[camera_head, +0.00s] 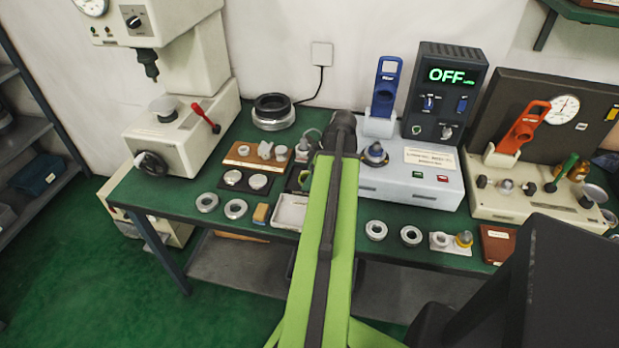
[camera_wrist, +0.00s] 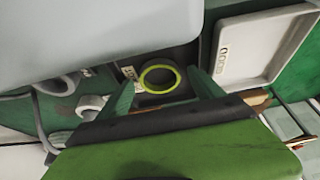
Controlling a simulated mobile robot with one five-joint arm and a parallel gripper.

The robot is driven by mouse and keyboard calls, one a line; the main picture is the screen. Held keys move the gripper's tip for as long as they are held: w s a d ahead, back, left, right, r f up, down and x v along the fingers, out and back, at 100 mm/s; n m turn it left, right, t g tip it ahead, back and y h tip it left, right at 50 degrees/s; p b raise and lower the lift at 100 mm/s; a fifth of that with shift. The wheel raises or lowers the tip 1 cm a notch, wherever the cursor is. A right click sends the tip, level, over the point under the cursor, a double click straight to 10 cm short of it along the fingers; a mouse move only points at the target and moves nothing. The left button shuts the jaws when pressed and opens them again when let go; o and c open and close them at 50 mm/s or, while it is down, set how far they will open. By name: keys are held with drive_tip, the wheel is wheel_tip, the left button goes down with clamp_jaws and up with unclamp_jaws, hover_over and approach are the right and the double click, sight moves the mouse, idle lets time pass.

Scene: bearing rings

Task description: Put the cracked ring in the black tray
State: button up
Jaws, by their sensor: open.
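A ring (camera_wrist: 158,79) with a bright yellow-green edge lies in the black tray (camera_wrist: 183,57) in the wrist view, beside a small printed label. No crack can be made out on it at this size. My gripper (camera_wrist: 160,80) is open, one green finger on each side of the ring in the picture. Whether a finger touches the ring I cannot tell. In the head view the black tray (camera_head: 296,180) shows only in part, and my green arm hides the gripper and this ring.
A white tray labelled GOOD (camera_wrist: 226,80) stands right of the black tray in the wrist view. Loose grey rings (camera_head: 207,202), (camera_head: 376,230) lie along the bench front. A white control box (camera_head: 410,180) and a press (camera_head: 175,125) flank the work area.

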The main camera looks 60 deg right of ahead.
drive_tip(key=p+v, duration=1.1)
drive_tip(key=v, duration=0.1)
drive_tip(key=shift+r, duration=0.25)
